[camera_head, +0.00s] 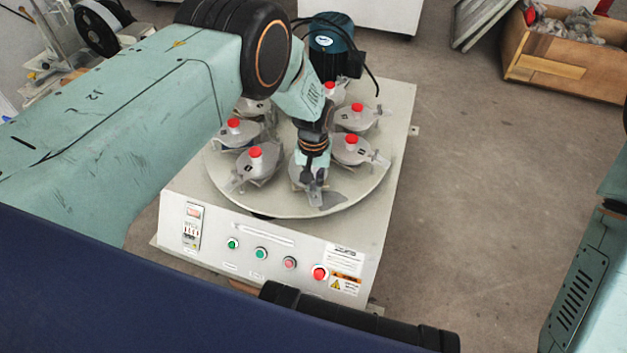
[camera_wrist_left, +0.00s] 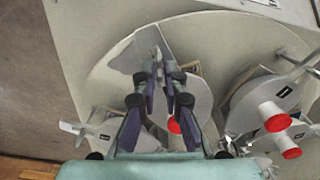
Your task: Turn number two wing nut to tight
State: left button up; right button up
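A white round turntable (camera_head: 225,180) carries several grey jars, each with a red knob and a winged clamp. My left gripper (camera_head: 315,192) points down over the front jar (camera_head: 300,172) and hides much of it. In the left wrist view my left gripper (camera_wrist_left: 163,72) has its two fingers on either side of a thin grey wing (camera_wrist_left: 158,42), with a narrow gap. I cannot tell whether they touch it. A red knob (camera_wrist_left: 174,126) shows between the fingers. The jar labels are too small to read surely. My right gripper is out of view.
The turntable sits on a light grey machine (camera_head: 390,150) with buttons and a red stop knob (camera_head: 320,273) on its front. Neighbouring jars (camera_head: 255,165) (camera_head: 352,152) stand close on both sides. A blue-green motor (camera_head: 330,42) stands behind. Bare floor lies to the right.

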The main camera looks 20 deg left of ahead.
pick_arm(q)
grip_shut()
jog(key=shift+m, duration=0.3)
jog(key=m, duration=0.9)
jog(key=shift+m+p, duration=0.3)
jog(key=shift+m, duration=2)
jog(key=o, duration=0.5)
grip_release()
